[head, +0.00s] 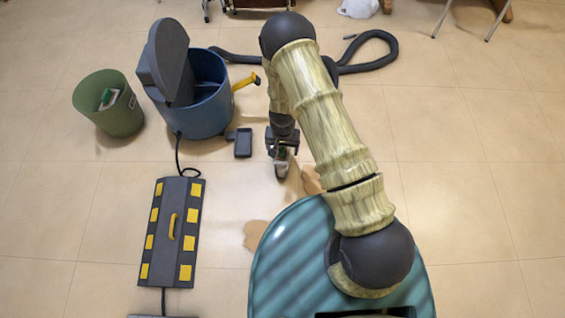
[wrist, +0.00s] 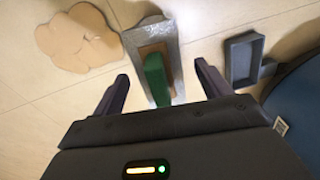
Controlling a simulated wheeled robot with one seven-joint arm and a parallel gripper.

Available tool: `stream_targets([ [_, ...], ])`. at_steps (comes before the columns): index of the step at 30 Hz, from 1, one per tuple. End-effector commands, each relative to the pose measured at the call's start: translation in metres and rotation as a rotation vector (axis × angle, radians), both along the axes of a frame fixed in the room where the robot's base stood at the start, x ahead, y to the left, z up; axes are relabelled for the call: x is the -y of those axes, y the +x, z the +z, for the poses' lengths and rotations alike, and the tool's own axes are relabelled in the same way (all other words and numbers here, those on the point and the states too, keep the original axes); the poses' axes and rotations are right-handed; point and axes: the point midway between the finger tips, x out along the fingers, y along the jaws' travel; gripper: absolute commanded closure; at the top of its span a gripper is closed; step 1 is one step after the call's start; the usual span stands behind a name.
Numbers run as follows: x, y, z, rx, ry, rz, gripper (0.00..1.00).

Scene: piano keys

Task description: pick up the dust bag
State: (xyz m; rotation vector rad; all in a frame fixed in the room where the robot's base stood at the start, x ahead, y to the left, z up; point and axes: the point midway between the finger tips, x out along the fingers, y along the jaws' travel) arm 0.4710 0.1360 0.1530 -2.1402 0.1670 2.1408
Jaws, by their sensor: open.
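A flat grey item with a brown plate and an upright green part, likely the dust bag (wrist: 158,60), lies on the floor in the wrist view. In the head view the dust bag (head: 282,167) is small and partly hidden under my gripper (head: 281,146). In the wrist view my gripper (wrist: 161,70) is open, with one finger on each side of the green part. The fingers look apart from it, and nothing is held. I cannot tell the exact height of the fingertips above it.
A blue bucket (head: 209,105) with a raised grey lid stands left, beside a green bin (head: 117,115). A small grey tray (head: 243,142) lies by the bucket. Brown patches (head: 257,235) mark the floor. A black board (head: 171,230) with yellow blocks lies front left. Floor at right is clear.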

Motion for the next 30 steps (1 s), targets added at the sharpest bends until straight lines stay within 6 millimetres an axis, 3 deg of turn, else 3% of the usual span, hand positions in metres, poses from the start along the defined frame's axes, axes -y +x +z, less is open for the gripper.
stream_targets([
  [1, 0.0001, -0.0002, -0.0127, -0.001, 0.000, 0.000, 0.24],
  [5, -0.0002, 0.0001, -0.0212, 0.000, 0.001, 0.002, 0.24],
  [22, -0.0002, 0.0001, -0.0204, 0.000, 0.001, 0.001, 0.24],
  [30, -0.0002, 0.0000, -0.0204, 0.000, 0.001, 0.001, 0.75],
])
